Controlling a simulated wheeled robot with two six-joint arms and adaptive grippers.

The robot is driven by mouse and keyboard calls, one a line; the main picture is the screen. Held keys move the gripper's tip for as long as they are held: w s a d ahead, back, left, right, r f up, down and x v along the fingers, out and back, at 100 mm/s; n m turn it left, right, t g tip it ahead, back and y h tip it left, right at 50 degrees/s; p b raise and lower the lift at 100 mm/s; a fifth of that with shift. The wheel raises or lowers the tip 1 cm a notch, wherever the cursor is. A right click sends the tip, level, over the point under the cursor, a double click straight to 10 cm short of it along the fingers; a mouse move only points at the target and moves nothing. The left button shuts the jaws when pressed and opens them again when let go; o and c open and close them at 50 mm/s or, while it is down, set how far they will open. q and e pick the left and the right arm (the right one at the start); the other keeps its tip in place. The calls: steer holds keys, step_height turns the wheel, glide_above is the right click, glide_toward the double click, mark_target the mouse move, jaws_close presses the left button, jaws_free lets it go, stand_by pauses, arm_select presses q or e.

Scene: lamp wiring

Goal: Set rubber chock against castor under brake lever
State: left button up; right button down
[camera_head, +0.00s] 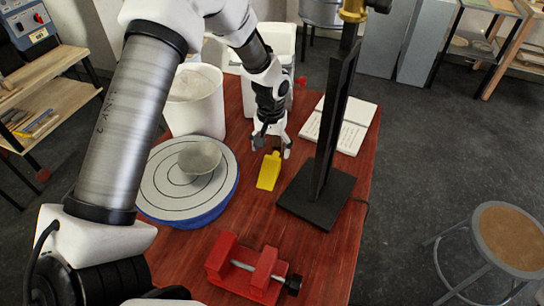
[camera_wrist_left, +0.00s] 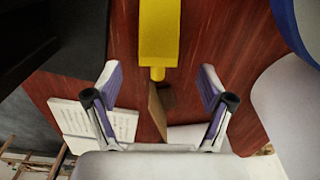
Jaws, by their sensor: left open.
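My left gripper (camera_head: 272,148) is open above the red table, with its fingers spread near the end of a yellow tool-like object (camera_head: 269,171). In the left wrist view the yellow object (camera_wrist_left: 158,30) lies ahead of the open fingers (camera_wrist_left: 158,82). Its narrow neck points between them, and a brownish flat piece (camera_wrist_left: 157,112) continues from the neck. Nothing is held. I cannot make out a rubber chock, a castor or a brake lever in either view. My right gripper is not in view.
A black stand (camera_head: 330,203) rises right of the yellow object. A red vise (camera_head: 229,265) sits in front. A round grey turntable (camera_head: 160,195) carries a bowl (camera_head: 200,157). A white bucket (camera_head: 196,105) and open book (camera_head: 352,138) are behind. A stool (camera_head: 508,238) stands right.

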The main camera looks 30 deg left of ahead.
mark_target(271, 161)
arm_select(q)
steer(key=shift+s+d+f+p, duration=0.15)
steer(key=shift+s+f+p, duration=0.1)
steer(key=shift+f, duration=0.2)
steer(key=shift+s+d+f+p, duration=0.1)
steer(key=shift+s+f+p, duration=0.1)
steer(key=shift+f, duration=0.25)
steer(key=f, duration=0.3)
steer(key=shift+w+a+f+p, duration=0.25)
steer(key=shift+w+f+p, duration=0.05)
steer(key=shift+w, duration=0.1)
steer(key=shift+w+f, duration=0.15)
steer(key=shift+f, duration=0.2)
steer(key=shift+d+r, duration=0.1)
steer(key=shift+r, duration=0.05)
steer(key=shift+s, duration=0.2)
steer(key=c, duration=1.4)
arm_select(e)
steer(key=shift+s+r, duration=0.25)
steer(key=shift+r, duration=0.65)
